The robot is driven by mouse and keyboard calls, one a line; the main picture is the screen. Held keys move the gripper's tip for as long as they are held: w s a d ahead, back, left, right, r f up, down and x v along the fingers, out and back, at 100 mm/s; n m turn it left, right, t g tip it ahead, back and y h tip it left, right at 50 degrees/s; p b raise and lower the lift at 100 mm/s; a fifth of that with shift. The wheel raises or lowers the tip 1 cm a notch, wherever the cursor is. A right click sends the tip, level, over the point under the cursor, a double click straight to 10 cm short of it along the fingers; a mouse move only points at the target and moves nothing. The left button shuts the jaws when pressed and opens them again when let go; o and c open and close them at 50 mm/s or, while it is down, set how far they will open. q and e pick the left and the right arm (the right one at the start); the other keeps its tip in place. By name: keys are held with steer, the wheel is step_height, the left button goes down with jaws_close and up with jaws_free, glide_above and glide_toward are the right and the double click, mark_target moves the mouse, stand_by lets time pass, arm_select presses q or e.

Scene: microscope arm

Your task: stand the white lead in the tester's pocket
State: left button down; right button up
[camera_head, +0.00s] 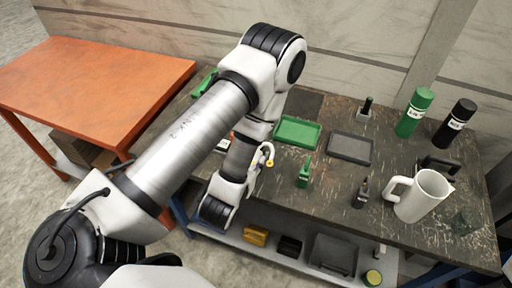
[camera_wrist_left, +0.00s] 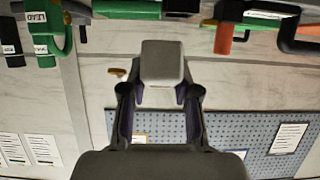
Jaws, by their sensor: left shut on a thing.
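My left gripper (camera_wrist_left: 160,98) is shut on a pale grey, square-ended piece in the left wrist view, which looks like the white lead (camera_wrist_left: 162,62). The piece sits between the two fingers and hides what lies behind it. In the head view my left arm reaches over the left end of the dark workbench (camera_head: 330,195), and its wrist hides the fingers and the held piece. I cannot pick out the tester or its pocket for certain; a pale and red thing is partly hidden behind my forearm. My right gripper is not in view.
A green tray (camera_head: 296,132) and a dark grey tray (camera_head: 350,148) lie mid-bench. A small green item (camera_head: 304,173) and a small black one (camera_head: 361,192) stand in front. An orange table (camera_head: 95,85) is left.

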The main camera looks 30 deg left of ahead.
arm_select(q)
steer(key=b+x, duration=0.3)
steer(key=a+b+x, duration=0.1)
steer(key=b+x, duration=0.2)
steer(key=shift+a+r+b, duration=0.2)
steer(key=shift+a+b, duration=0.05)
steer(key=shift+b, duration=0.1)
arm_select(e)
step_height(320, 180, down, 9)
arm_select(q)
steer(key=shift+w+a+r+p, duration=0.3)
steer(key=shift+w+r+p, duration=0.4)
steer(key=shift+p, duration=0.55)
steer(key=w+a, duration=0.1)
steer(key=w+a+p, duration=0.1)
steer(key=w, duration=0.1)
steer(key=shift+f, duration=0.2)
step_height(320, 180, down, 2)
steer(key=shift+d+f, duration=0.1)
steer(key=shift+f, duration=0.05)
steer(key=shift+f+p, duration=0.35)
steer(key=shift+p, duration=0.2)
steer(key=shift+f, duration=0.45)
steer(key=c, duration=0.9)
jaws_free()
steer(key=shift+o, duration=0.3)
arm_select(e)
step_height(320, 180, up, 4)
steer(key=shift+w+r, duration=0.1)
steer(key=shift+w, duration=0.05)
